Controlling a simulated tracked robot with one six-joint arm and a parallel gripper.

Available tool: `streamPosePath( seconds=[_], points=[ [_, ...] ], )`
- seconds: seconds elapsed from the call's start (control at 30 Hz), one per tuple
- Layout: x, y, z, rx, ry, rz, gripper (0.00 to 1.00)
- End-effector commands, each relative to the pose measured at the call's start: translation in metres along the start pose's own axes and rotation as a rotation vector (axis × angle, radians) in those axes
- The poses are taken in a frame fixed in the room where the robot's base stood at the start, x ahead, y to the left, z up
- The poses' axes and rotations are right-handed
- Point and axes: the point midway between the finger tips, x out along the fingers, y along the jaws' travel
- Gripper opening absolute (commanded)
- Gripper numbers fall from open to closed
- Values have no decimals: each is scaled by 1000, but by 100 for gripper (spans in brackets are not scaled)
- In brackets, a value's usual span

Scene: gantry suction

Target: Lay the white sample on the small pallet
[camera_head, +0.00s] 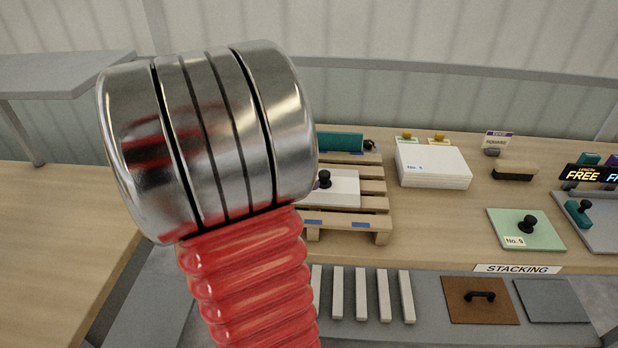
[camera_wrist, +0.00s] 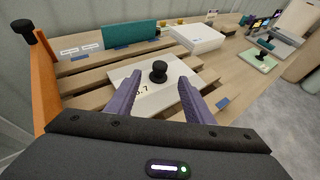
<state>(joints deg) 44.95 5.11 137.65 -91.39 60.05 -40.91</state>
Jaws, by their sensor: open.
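The white sample (camera_wrist: 184,71) is a flat white plate with a black knob (camera_wrist: 158,71) and a printed number. It lies on the slats of the small wooden pallet (camera_wrist: 88,80). In the head view the sample (camera_head: 345,190) and pallet (camera_head: 374,203) show only in part, behind my arm. My gripper (camera_wrist: 160,92) is open, its two purple fingers on either side of the near part of the sample, with the knob between and just beyond the tips. I cannot tell whether the fingers touch it. The gripper is hidden in the head view.
A teal block (camera_head: 340,141) stands at the pallet's back. Right of the pallet are a white stack (camera_head: 432,167), a brush (camera_head: 514,171) and a green plate with a black knob (camera_head: 512,233). An orange post (camera_wrist: 37,78) rises at the pallet's left.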

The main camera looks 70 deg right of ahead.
Motion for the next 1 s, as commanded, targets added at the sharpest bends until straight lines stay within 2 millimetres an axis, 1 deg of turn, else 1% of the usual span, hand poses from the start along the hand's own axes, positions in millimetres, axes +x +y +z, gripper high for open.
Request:
streamPosePath(
  seconds=[0.03, 0.1, 0.3, 1.0],
  points=[
    [-7, 0, 0, 1, 0, 3, 47],
    [-15, 1, 0, 0, 0, 3, 47],
    [-29, 0, 0, 1, 1, 1, 47],
    [-31, 0, 0, 0, 1, -1, 47]
  ],
)
